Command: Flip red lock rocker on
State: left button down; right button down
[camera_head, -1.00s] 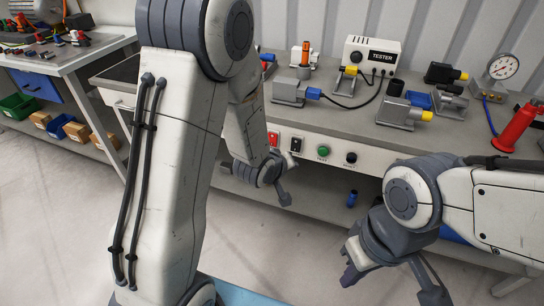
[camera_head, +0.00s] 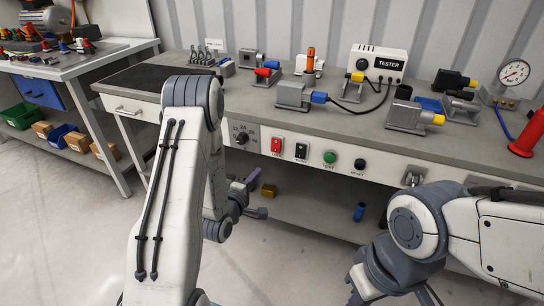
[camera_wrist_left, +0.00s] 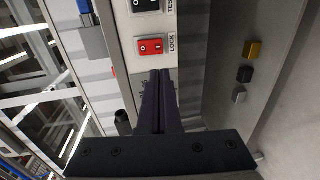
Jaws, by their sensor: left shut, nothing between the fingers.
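In the left wrist view the red rocker (camera_wrist_left: 151,46), labelled LOCK, lies just beyond my fingertips; which side is pressed in is not clear. My left gripper (camera_head: 252,182) is below and left of the rocker in the head view, apart from it. Its dark fingers (camera_wrist_left: 159,74) are together and empty. My right gripper (camera_head: 392,297) is at the bottom edge, fingers spread, tips cut off.
A black rocker (camera_head: 301,151), a green button (camera_head: 330,157) and a black button (camera_head: 360,165) sit to the right on the panel. A dial (camera_head: 242,138) is to the left. The bench top (camera_head: 270,115) holds a tester (camera_head: 378,63) and motor units. A lower shelf (camera_head: 310,204) carries small blocks.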

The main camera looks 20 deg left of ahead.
pick_arm(q)
jog(key=w, duration=0.4)
jog(key=w+f, duration=0.1)
jog(key=w, duration=0.4)
jog(key=w+f, duration=0.1)
jog(key=w, duration=0.3)
jog(key=shift+w+d+b, duration=0.25)
jog(key=shift+b, duration=0.1)
pick_arm(e)
jog(key=shift+f, duration=0.35)
pick_arm(q)
jog(key=shift+f, duration=0.15)
pick_arm(e)
jog(key=shift+f, duration=0.1)
pick_arm(q)
jog(key=shift+w+t+b, duration=0.25)
jog(key=shift+t+b, duration=0.05)
jog(key=shift+b, duration=0.45)
jog(key=shift+s+f, duration=0.1)
jog(key=shift+s, duration=0.2)
send_near(275, 151)
jog(key=s+f, duration=0.3)
jog(key=s, duration=0.3)
jog(key=shift+s, duration=0.3)
pick_arm(e)
jog(key=shift+s+a+f, duration=0.35)
jog(key=shift+s+f, duration=0.2)
jog(key=shift+f, duration=0.1)
